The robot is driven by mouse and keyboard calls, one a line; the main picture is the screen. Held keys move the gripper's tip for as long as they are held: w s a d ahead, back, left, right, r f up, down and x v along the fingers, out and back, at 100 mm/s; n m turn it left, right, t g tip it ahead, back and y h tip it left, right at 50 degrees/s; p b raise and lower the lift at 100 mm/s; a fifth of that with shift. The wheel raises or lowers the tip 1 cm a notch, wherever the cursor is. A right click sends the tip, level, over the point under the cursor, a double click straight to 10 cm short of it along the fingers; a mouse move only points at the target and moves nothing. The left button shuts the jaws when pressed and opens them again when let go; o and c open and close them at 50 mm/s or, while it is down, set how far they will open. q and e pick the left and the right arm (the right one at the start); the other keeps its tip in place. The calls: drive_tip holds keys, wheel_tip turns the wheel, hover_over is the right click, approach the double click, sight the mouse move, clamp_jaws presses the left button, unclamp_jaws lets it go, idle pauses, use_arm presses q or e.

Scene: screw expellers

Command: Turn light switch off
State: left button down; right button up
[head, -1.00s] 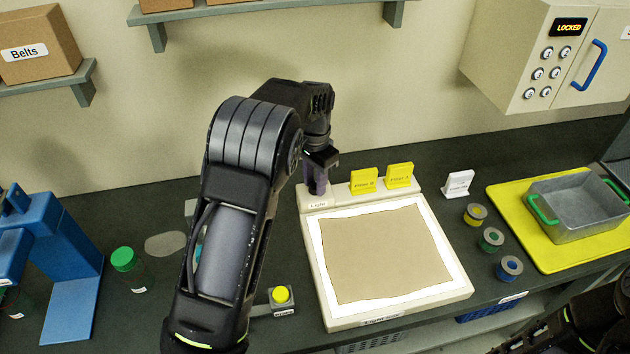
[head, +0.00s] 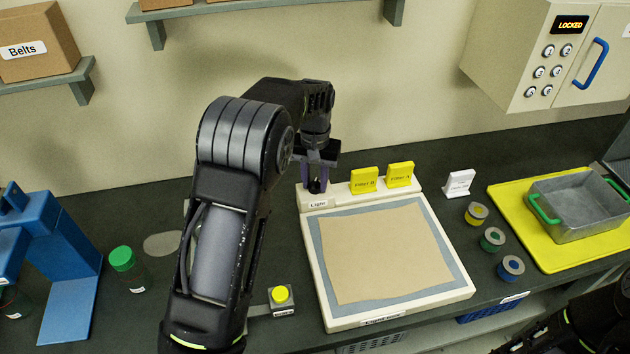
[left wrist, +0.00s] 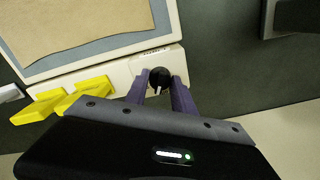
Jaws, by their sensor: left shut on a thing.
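The light switch is a dark round knob (left wrist: 160,78) on the cream back strip of the light box (head: 315,283), next to the label "Light" (head: 318,204). My left gripper (head: 317,186) points down over this strip. In the left wrist view its two purple fingers (left wrist: 160,90) stand on either side of the knob, shut on it. The light box panel is grey and unlit around a tan sheet (head: 380,252). My right gripper is not in view; only part of my right arm shows at the lower right.
Two yellow filter blocks (head: 363,181) stand on the same strip, just right of my left gripper. A white tag (head: 459,183) and several small rollers stand to the right of the box. A yellow button (head: 280,294) sits to its left.

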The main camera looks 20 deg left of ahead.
sight(315, 182)
use_arm(q)
drive_tip(key=n, duration=0.5)
drive_tip(key=shift+n, duration=0.3)
idle(0.4)
drive_tip(key=c, duration=1.1)
unclamp_jaws()
drive_tip(key=shift+o, duration=0.2)
wheel_tip(315, 182, up, 7)
drive_tip(key=shift+f+b, duration=0.2)
drive_tip(key=shift+b, duration=0.7)
drive_tip(key=shift+r, duration=0.6)
